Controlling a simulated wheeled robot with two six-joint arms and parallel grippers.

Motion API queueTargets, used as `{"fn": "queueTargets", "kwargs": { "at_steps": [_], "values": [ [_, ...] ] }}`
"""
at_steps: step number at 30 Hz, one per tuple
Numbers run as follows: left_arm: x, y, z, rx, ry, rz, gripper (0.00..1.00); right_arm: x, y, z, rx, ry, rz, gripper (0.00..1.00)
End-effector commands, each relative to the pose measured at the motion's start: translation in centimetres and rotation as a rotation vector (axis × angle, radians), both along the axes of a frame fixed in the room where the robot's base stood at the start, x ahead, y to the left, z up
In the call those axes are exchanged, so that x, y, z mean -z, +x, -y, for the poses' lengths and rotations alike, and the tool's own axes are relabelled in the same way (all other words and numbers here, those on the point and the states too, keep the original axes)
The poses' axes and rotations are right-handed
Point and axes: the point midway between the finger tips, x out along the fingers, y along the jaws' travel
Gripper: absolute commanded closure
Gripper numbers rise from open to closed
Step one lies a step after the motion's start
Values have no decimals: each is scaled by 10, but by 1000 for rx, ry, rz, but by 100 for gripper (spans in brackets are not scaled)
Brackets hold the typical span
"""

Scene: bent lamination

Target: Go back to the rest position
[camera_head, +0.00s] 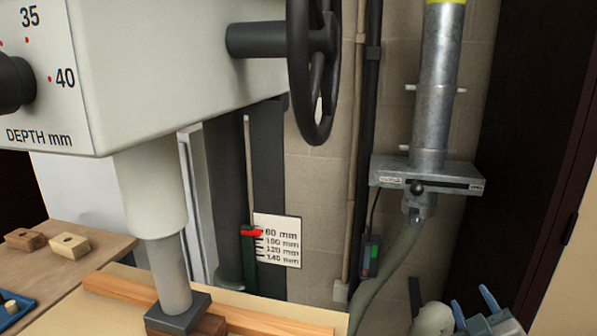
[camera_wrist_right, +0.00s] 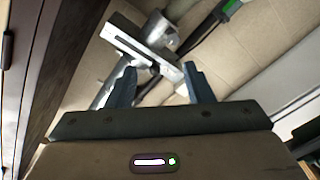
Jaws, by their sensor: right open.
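My right gripper (camera_head: 474,308) shows at the bottom right of the head view, with its blue-grey fingers apart and nothing between them. In the right wrist view the same gripper (camera_wrist_right: 157,88) has both fingers spread and empty, pointing toward the wall and the metal duct. It is in free space, apart from the duct and the press. My left gripper is not in either view.
A large press with a depth dial (camera_head: 14,84) and a black handwheel (camera_head: 314,70) fills the left. Its ram foot (camera_head: 178,314) rests by wooden strips (camera_head: 120,290). A metal duct (camera_head: 432,120) with a slide gate (camera_head: 425,176) and hose (camera_head: 388,268) hangs near my right arm.

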Motion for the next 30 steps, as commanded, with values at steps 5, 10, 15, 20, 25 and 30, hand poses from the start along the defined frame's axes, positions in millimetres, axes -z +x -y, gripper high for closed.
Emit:
{"fn": "queueTargets", "kwargs": {
  "at_steps": [5,10,15,20,25,30],
  "values": [
    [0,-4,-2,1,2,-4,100,122,-68,-12,88,250,-392,53],
    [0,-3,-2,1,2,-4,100,195,-142,-29,177,417,-691,53],
    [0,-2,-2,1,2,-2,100,235,-204,-44,248,523,-903,53],
    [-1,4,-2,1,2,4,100,257,-256,-57,310,597,-1069,53],
    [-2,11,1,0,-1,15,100,291,-267,-60,344,624,-1146,53],
    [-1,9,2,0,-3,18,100,339,-256,-56,354,624,-1160,53]
  ]
}}
